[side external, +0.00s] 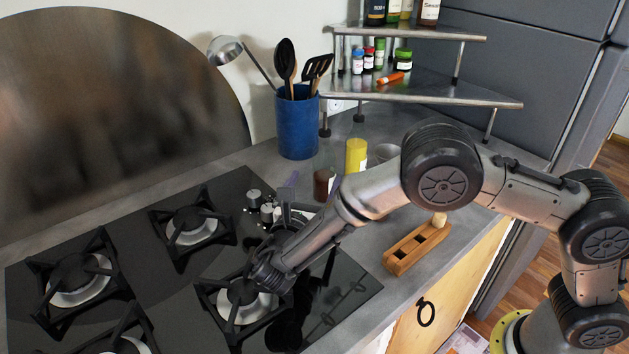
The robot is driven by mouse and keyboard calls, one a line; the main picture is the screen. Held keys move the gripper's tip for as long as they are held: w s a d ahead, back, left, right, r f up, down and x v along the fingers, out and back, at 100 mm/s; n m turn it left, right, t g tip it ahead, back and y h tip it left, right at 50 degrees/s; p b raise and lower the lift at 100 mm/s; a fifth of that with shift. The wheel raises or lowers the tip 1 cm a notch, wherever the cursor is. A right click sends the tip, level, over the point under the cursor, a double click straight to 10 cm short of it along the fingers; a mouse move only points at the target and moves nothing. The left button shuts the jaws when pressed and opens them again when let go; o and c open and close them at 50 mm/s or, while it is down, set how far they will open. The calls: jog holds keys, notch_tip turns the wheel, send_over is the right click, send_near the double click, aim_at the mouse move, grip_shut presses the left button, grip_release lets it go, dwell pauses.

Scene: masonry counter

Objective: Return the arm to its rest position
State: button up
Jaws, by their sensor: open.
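My arm reaches in from the right side of the side external view, over the counter and the front right of the black hob. My gripper (262,282) is at its end, low over the front right burner (243,300). The gripper is open. Its fingertips are dark against the black hob and hard to make out, and I see nothing held between them. I cannot tell whether it touches the burner grate.
A wooden block with slots (415,247) lies on the counter below my arm. A blue utensil crock (297,125), a yellow container (356,155) and a dark brown jar (323,184) stand behind. A metal shelf (430,92) holds bottles. The counter's front edge is at lower right.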

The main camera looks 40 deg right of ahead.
jog(key=s+d+r+m+g+y, duration=0.2)
jog(key=s+d+r+m+y, duration=0.15)
jog(key=s+y, duration=0.3)
jog(key=s+d+r+m+g+y, duration=0.3)
jog(key=s+r+m+y, duration=0.15)
jog(key=s+y, duration=0.2)
jog(key=s+d+m, duration=0.2)
jog(key=s+m, duration=0.6)
jog(key=s, duration=0.1)
jog(key=s+d+m+y, duration=0.1)
jog(key=s+d+m, duration=0.2)
jog(key=s+m, duration=0.6)
jog(key=shift+s+y, duration=0.2)
jog(key=shift+y, duration=0.1)
